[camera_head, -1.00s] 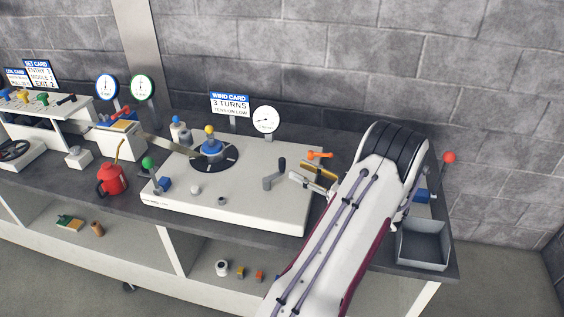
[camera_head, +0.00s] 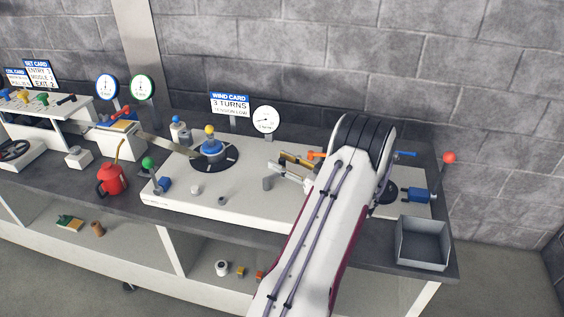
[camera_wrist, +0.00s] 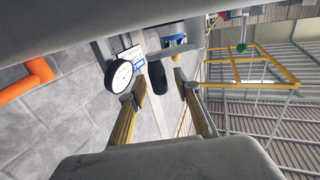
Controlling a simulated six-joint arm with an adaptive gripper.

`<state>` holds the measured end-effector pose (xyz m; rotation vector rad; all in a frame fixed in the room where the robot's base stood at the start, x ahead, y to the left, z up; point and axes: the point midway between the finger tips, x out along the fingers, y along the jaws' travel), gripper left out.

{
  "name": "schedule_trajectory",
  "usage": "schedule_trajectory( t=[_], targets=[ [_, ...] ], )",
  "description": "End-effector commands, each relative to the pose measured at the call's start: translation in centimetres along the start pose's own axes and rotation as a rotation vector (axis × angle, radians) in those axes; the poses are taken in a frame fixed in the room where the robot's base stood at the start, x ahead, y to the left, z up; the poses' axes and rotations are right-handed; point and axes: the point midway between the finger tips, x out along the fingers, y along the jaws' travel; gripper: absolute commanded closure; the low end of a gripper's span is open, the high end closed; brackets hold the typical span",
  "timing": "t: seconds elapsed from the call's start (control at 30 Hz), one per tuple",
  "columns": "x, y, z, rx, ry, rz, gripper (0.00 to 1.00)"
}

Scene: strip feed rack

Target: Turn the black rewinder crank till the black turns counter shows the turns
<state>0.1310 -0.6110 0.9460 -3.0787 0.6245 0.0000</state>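The black rewinder crank (camera_head: 267,184) stands on the white rewinder deck; its dark foot shows in the head view, and my gripper hides its upper part. In the wrist view its dark, rounded handle (camera_wrist: 157,77) lies between the lines of my two fingers, with clear gaps on both sides. My gripper (camera_head: 276,163) is open beside the crank, with nothing held. The black-rimmed turns counter (camera_head: 265,119) stands behind the deck; its reading is too small to tell. It also shows in the wrist view (camera_wrist: 122,77). The wind card (camera_head: 230,103) reads 3 TURNS, TENSION LOW.
An orange lever (camera_head: 317,155) is close behind my gripper. A green-knobbed lever (camera_head: 148,163), a red can (camera_head: 111,180) and a grey bin (camera_head: 422,243) stand farther off.

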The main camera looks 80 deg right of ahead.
Motion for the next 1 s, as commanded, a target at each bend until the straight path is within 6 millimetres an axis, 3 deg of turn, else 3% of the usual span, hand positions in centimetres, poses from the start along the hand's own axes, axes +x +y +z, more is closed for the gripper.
schedule_trajectory(
  t=[0.33,0.37,0.47,0.5,1.0],
  targets=[
    [0.3,0.02,0.0,0.0,0.0,0.001,0.68],
    [0.3,0.02,0.0,0.0,0.0,0.001,0.7],
    [0.29,0.02,0.0,0.0,0.0,0.001,0.96],
    [0.29,0.02,0.0,0.0,0.0,0.001,1.0],
    [0.75,0.18,-0.06,-0.003,0.004,-0.062,1.0]
  ],
)
